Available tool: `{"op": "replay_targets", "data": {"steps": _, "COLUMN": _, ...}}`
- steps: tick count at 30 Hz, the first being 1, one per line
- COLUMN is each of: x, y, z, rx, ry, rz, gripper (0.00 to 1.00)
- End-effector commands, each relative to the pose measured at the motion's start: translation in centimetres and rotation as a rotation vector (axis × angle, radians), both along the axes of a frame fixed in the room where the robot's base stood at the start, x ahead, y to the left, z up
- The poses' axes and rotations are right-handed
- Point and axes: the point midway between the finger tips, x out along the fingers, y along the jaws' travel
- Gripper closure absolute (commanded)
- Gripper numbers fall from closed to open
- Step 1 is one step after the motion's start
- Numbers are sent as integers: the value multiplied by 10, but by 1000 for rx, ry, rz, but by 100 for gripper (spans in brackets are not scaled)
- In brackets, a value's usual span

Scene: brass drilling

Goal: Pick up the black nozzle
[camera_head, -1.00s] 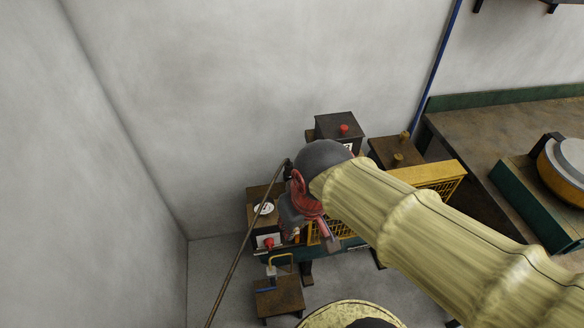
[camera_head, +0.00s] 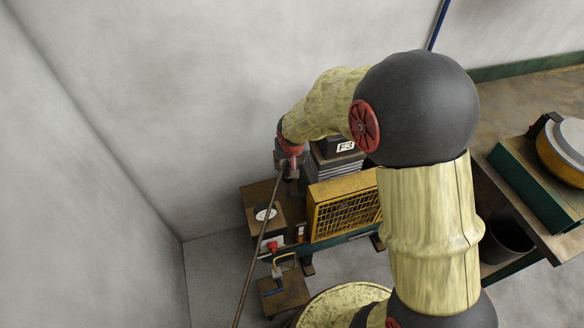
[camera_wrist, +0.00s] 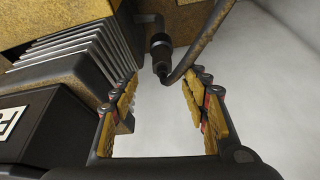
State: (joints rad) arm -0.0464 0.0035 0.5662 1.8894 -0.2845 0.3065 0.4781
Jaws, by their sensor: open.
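The black nozzle (camera_wrist: 161,54) is a short dark cylinder in the upper middle of the wrist view, with a brownish rod or hose (camera_wrist: 200,42) beside it. My gripper (camera_wrist: 165,80) is open, with one padded finger on each side of the picture. The nozzle is just beyond the fingertips, roughly in line with the gap between them, and nothing is held. In the head view my gripper (camera_head: 289,170) is at the upper end of the long thin rod, above the machine. I cannot make out the nozzle there.
A machine with grey fins (camera_wrist: 92,48) and a yellow grille (camera_head: 343,215) is close beside the gripper. A dark box with a white label (camera_wrist: 22,125) is at the wrist view's left. A gauge box (camera_head: 262,208) and a small stool (camera_head: 284,292) are below. A workbench (camera_head: 520,120) is at right.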

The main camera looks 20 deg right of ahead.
Motion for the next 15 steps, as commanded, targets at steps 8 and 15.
{"op": "replay_targets", "data": {"steps": 8, "x": 9, "y": -2, "z": -24, "rx": 1, "ry": 3, "rz": -3, "gripper": 55}}
{"op": "replay_targets", "data": {"steps": 15, "x": 20, "y": -1, "z": -51, "rx": 0, "ry": 7, "rz": -2, "gripper": 55}}
